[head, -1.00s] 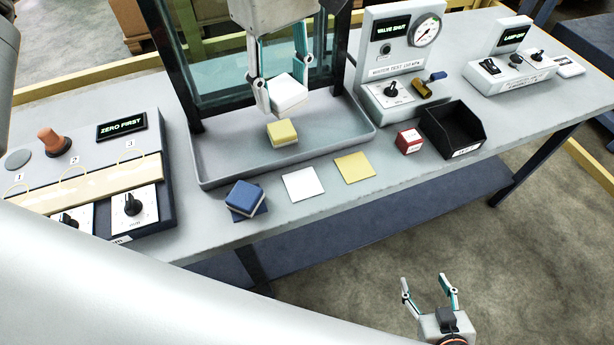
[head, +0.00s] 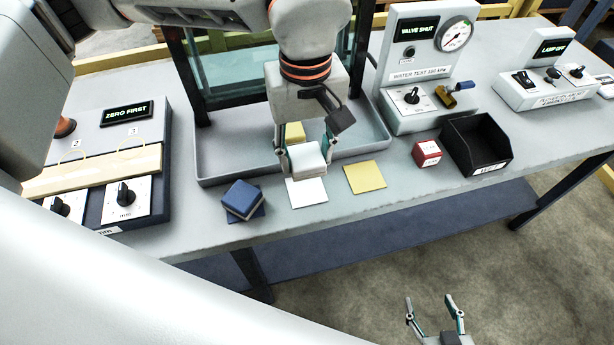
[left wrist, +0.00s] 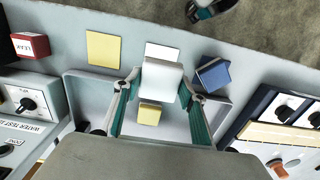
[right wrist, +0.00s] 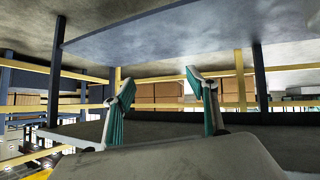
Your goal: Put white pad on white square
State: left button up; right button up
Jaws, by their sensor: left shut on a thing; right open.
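My left gripper (head: 307,165) is shut on the white pad (head: 306,157) and holds it above the bench, near the tray's front edge. The white square (head: 307,193) lies flat on the bench just in front of the tray, partly hidden by the pad. In the left wrist view the pad (left wrist: 161,80) sits between the fingers, and the white square (left wrist: 162,51) shows just beyond it. My right gripper (head: 436,314) is open and empty, low in front of the bench; its fingers also show in the right wrist view (right wrist: 163,95).
A blue pad (head: 243,197) rests on a blue square to the left. A bare yellow square (head: 365,177) lies to the right. A yellow pad (head: 295,132) is in the grey tray (head: 225,177). A red block (head: 427,153) and black bin (head: 477,145) stand further right.

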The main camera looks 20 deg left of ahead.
aim_at(306, 157)
pick_arm(q)
jog(key=shift+f+b, duration=0.4)
jog(key=shift+f, duration=3.4)
jog(key=shift+f, duration=0.1)
jog(key=o, duration=1.1)
jog(key=shift+f, duration=0.1)
jog(key=shift+o, duration=0.2)
notch_tip(306, 157, up, 12)
jog(key=shift+r+p, duration=0.2)
jog(key=shift+p, duration=0.55)
jog(key=shift+s, duration=0.1)
